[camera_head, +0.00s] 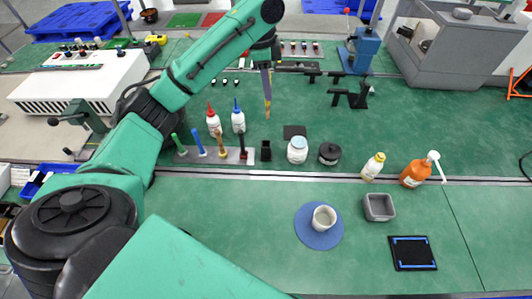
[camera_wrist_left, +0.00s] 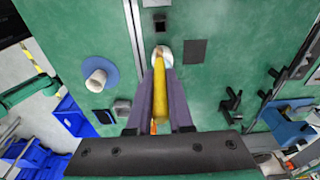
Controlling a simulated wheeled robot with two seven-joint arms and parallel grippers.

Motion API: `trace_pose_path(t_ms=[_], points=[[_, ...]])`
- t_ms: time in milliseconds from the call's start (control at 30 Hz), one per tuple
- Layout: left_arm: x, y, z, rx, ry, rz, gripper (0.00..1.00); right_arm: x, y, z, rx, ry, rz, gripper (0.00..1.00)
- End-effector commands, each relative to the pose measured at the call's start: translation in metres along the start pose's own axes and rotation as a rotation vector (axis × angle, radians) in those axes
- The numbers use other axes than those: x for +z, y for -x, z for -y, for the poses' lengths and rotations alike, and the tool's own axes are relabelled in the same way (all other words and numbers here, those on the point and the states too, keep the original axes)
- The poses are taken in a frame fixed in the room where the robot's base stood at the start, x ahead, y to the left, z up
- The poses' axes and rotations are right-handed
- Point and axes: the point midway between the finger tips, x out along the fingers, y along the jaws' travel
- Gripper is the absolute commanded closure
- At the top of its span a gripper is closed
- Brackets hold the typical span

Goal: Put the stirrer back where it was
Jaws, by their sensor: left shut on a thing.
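The stirrer, a slim yellow stick (camera_wrist_left: 158,88), is between the purple-grey fingers of my left gripper (camera_wrist_left: 158,76). In the head view my left gripper (camera_head: 267,94) is above the back green mat, with the stirrer's orange tip (camera_head: 268,112) showing below its fingers. In the wrist view the far end of the stirrer overlaps a white jar (camera_wrist_left: 167,58); I cannot tell the gap between them. The white cup (camera_head: 324,215) stands on a round blue mat (camera_head: 305,236), apart from the gripper. My right gripper is not in view.
A rack (camera_head: 186,157) with several coloured handles, a black holder (camera_head: 266,151), the white jar (camera_head: 297,150) and a dark jar (camera_head: 330,153) line the mat's front. Two bottles, red-capped (camera_head: 213,121) and blue-capped (camera_head: 238,119), stand behind. The front bench between rack and cup is clear.

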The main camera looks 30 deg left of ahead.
Motion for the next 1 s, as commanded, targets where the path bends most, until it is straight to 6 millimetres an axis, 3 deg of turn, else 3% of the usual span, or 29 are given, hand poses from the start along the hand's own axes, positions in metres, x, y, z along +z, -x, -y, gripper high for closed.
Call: trace_pose_path(t_ms=[67,133,533,1000], points=[[0.003,0.008,0.002,0.004,-0.017,0.007,1.0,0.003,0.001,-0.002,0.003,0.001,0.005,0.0],[0.005,-0.001,0.002,0.01,-0.025,0.01,1.0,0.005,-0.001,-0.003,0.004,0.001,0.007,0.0],[0.019,-0.113,0.001,0.009,-0.022,0.01,1.0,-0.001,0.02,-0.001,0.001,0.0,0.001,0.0],[0.028,-0.185,0.001,0.005,-0.023,0.009,1.0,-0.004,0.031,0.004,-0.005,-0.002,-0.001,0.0]])
